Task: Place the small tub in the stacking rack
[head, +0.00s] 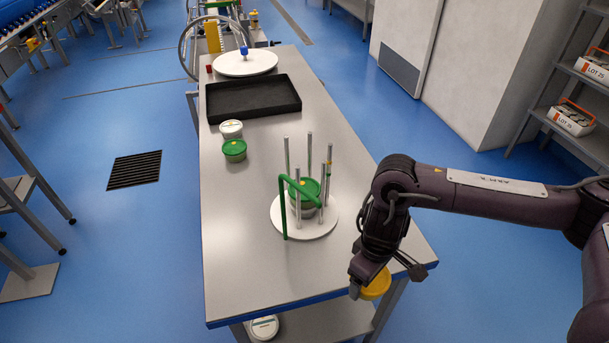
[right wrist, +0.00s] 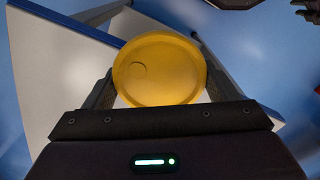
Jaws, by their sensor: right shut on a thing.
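The stacking rack stands on the table, with a round white base (head: 262,214), upright grey posts and a green bent bar. A green-lidded tub (head: 308,188) sits inside its posts. My right gripper (head: 370,290) is shut on a tub with a yellow lid (head: 377,284), near the table's front right edge, to the right of and nearer than the rack. In the right wrist view the yellow lid (right wrist: 160,70) fills the space between the two fingers; the tub's body is hidden below it. My left gripper is not clearly in the head view.
Another green-lidded tub (head: 234,150) and a white-lidded tub (head: 231,129) stand at the table's left side. A black tray (head: 253,97) and a white round plate with a blue knob (head: 245,63) lie behind them. The table front left is clear.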

